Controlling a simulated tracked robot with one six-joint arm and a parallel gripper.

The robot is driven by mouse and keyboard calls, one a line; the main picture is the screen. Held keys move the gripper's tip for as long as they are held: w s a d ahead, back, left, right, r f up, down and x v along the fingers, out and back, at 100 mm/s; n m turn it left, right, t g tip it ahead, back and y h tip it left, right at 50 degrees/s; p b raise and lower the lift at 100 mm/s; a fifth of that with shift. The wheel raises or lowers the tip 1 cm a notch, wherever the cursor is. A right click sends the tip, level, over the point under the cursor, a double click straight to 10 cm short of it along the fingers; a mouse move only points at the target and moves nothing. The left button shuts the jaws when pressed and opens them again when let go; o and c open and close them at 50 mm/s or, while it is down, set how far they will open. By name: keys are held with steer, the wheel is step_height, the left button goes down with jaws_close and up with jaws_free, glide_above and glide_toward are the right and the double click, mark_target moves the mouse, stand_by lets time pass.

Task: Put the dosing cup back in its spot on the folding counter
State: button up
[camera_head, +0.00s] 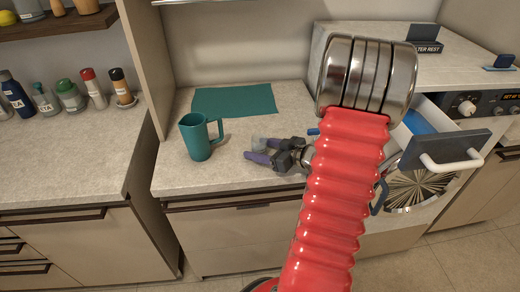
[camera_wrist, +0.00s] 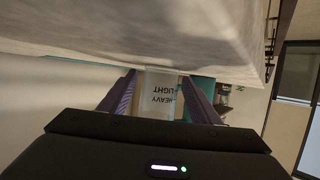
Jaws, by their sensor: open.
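The dosing cup (camera_head: 259,144) is a small pale grey cup standing on the counter at my fingertips. In the wrist view the cup (camera_wrist: 160,100) is between the two purple fingers, with the words HEAVY and LIGHT upside down on it. My gripper (camera_head: 258,150) is low over the counter and open around the cup; it also shows in the wrist view (camera_wrist: 160,102). I cannot tell whether either finger touches the cup. The fingers hide part of the cup. The folding counter (camera_head: 235,178) is a pale stone-look top.
A teal mug (camera_head: 196,138) stands left of my gripper, its handle towards it. A teal mat (camera_head: 235,100) lies flat at the back. On the right are an open drawer (camera_head: 440,150) and a control panel with knobs (camera_head: 468,108). Several bottles (camera_head: 70,95) stand on the left counter.

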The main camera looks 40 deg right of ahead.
steer(key=v, duration=1.2)
steer(key=shift+r, duration=0.1)
stand_by(0.6)
